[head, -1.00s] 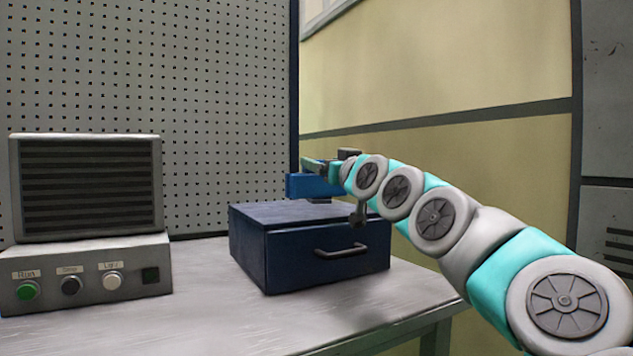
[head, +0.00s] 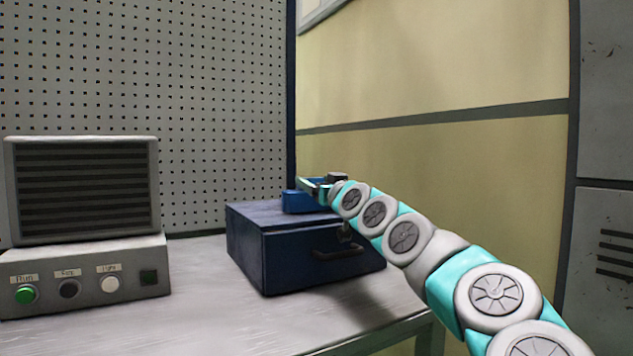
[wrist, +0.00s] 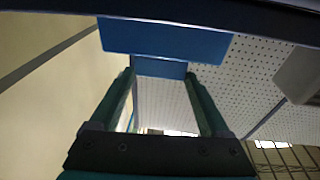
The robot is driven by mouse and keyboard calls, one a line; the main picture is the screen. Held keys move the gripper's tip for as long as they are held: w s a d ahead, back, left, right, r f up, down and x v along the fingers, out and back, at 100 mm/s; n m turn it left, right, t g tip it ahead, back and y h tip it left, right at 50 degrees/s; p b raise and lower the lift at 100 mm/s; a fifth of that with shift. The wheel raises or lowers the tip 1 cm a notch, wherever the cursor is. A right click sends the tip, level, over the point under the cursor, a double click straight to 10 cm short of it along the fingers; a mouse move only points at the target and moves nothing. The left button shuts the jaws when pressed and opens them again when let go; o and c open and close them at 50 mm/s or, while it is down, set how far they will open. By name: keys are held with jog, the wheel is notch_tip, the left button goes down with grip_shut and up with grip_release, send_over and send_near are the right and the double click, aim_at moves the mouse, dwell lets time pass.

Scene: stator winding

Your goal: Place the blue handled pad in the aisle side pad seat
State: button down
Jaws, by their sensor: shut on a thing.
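The blue handled pad (head: 300,202) is at the rear of the top of the dark blue drawer box (head: 256,240), low over it. I cannot tell whether it touches the top. My gripper (head: 316,187) reaches it from the right and is shut on it. In the wrist view, the fingertips of my gripper (wrist: 160,75) are on either side of the narrower blue part of the pad, with its wide blue block (wrist: 165,40) beyond them. The aisle side pad seat cannot be made out.
The drawer box has a front handle (head: 340,252) and stands on a grey table (head: 225,310). A grey control unit (head: 84,275) with buttons and a louvred panel stands left. A pegboard (head: 220,110) rises behind. The table front between them is clear.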

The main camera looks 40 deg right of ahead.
jog(key=shift+f, duration=0.15)
grip_release()
